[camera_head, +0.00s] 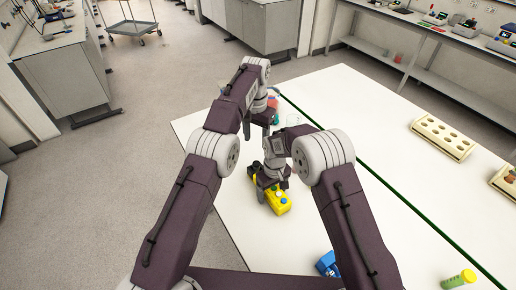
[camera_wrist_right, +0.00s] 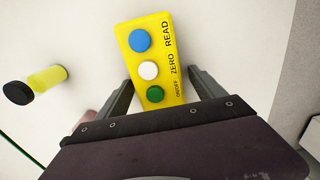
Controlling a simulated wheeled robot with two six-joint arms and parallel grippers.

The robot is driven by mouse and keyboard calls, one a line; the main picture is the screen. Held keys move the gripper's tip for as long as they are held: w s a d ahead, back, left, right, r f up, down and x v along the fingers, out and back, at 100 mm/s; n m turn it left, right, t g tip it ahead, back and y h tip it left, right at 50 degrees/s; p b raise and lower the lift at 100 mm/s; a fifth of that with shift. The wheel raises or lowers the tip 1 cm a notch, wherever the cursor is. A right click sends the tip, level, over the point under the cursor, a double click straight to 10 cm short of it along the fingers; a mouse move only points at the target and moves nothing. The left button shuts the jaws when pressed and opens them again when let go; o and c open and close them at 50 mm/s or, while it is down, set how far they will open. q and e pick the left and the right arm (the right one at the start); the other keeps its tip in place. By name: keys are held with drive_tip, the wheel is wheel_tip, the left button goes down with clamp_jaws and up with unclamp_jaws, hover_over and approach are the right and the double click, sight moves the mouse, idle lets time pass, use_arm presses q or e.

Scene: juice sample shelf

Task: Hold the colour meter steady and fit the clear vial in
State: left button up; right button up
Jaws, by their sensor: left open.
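The yellow colour meter (camera_head: 277,202) lies on the white table, with blue, white and green buttons. It also shows in the right wrist view (camera_wrist_right: 150,55), labelled READ, ZERO and ON/OFF. I cannot make out the clear vial for certain. The meter's far end is hidden by the right gripper.
A black-capped yellow tube (camera_wrist_right: 47,78) lies beside the meter. A pale clear object (camera_head: 292,119) and a reddish one (camera_head: 272,102) are near my left gripper.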

drive_tip(key=shift+r, duration=0.1)
wheel_tip(320, 180, up, 12)
drive_tip(key=shift+f, duration=0.1)
idle(0.4)
